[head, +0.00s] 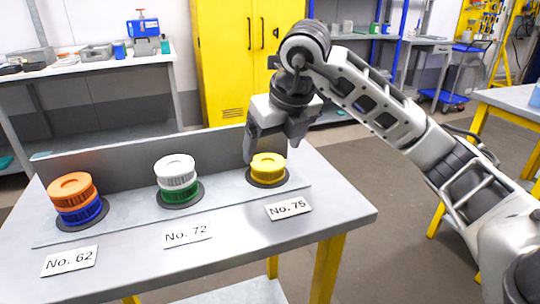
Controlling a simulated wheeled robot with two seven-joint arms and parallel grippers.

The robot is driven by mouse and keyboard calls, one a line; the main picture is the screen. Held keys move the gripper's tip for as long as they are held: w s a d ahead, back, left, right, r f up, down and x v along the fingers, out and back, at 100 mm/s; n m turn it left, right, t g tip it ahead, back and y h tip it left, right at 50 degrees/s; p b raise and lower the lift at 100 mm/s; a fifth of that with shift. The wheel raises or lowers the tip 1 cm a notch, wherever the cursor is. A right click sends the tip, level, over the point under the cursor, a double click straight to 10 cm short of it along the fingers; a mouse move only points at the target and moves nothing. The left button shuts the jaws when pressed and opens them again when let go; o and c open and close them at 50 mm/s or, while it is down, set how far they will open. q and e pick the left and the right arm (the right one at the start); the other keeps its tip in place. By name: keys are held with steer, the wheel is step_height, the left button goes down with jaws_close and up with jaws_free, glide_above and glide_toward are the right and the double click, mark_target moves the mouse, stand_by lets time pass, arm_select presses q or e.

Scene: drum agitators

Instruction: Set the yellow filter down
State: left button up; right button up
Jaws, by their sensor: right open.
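The yellow filter (268,167) sits upright on a dark round base (267,181) at the right end of the grey table (345,211), behind the label No. 75 (288,208). My right gripper (270,150) is just above and behind the yellow filter, pointing down. Its jaws are open and the filter stands free of them as far as I can see. My left gripper is not in view.
A white filter on a green one (179,191) stands at the No. 72 label (187,234). An orange filter (71,187) on a blue one (82,212) stands at No. 62 (69,261). A low grey back panel (120,160) runs behind them. The table front is clear.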

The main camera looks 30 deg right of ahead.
arm_select(q)
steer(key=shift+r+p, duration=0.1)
steer(key=shift+p, duration=0.35)
arm_select(e)
steer(key=v, duration=0.7)
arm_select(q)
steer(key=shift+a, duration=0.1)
arm_select(e)
steer(key=shift+f, duration=0.1)
